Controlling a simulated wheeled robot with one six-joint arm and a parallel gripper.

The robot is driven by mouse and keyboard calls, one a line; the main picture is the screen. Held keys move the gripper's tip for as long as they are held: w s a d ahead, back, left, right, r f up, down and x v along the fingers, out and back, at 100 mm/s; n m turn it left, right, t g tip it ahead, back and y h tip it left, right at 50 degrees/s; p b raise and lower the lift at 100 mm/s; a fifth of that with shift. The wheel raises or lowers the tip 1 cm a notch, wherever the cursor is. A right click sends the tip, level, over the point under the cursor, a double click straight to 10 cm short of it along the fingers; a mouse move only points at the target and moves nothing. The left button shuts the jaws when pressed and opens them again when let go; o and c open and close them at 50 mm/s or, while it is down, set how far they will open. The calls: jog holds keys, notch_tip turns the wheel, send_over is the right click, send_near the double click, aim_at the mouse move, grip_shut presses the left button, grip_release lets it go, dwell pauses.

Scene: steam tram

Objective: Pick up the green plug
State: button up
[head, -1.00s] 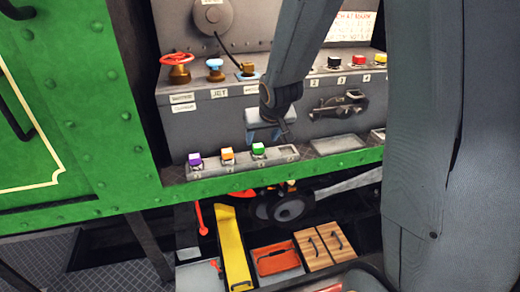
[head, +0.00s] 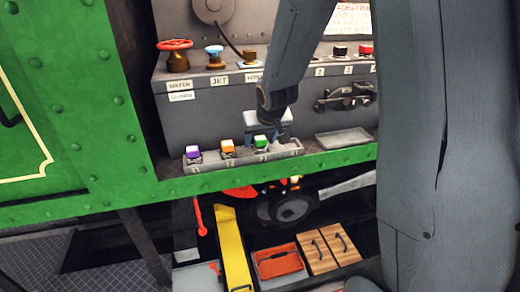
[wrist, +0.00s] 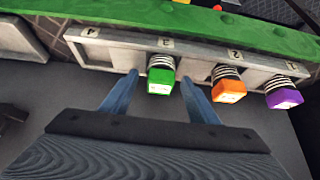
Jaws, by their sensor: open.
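The green plug (head: 261,142) stands in a grey rack (head: 287,150) on the ledge, at the right of an orange plug (head: 227,147) and a purple plug (head: 193,153). My gripper (head: 265,138) is at the green plug and partly covers the area behind it. In the wrist view the green plug (wrist: 160,81) sits between the two blue fingers of my open gripper (wrist: 157,88), with gaps on both sides. The orange plug (wrist: 228,85) is just beyond the right finger, and the purple plug (wrist: 284,92) is farther right.
A green riveted beam (head: 150,193) runs along the ledge's front. Behind the rack is a grey panel with a red valve wheel (head: 174,45), a blue knob (head: 214,52) and a black latch (head: 345,97). An empty shallow tray (head: 342,137) lies to the right.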

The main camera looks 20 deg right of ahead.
jog(key=shift+c, duration=0.5)
jog(key=shift+r, duration=0.1)
grip_shut()
